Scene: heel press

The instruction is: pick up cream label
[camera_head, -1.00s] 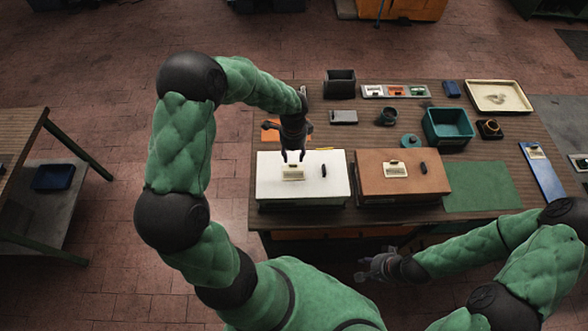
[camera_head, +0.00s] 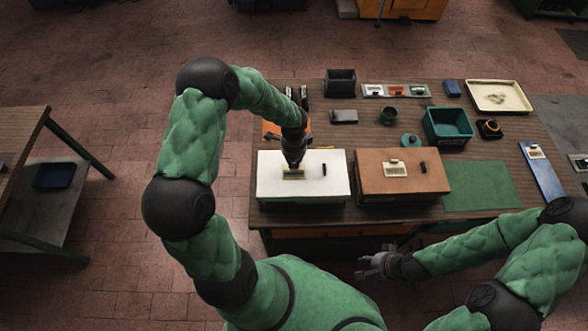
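A cream label (camera_head: 293,174) lies on the white top of a box (camera_head: 325,186) at the front left of the table. My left gripper (camera_head: 293,166) points down right at this label; the gripper body hides the label's upper part, and I cannot tell whether its fingers are open or shut. Another cream label (camera_head: 395,170) lies on the brown box (camera_head: 430,182) to the right. My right gripper (camera_head: 368,268) hangs in front of the table, away from both boxes, and looks open and empty.
A small black piece stands on each box. Behind are a dark open box (camera_head: 340,82), a label strip (camera_head: 396,91), a teal bin (camera_head: 447,126) and a cream tray (camera_head: 499,96). The green mat (camera_head: 482,187) at right is clear.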

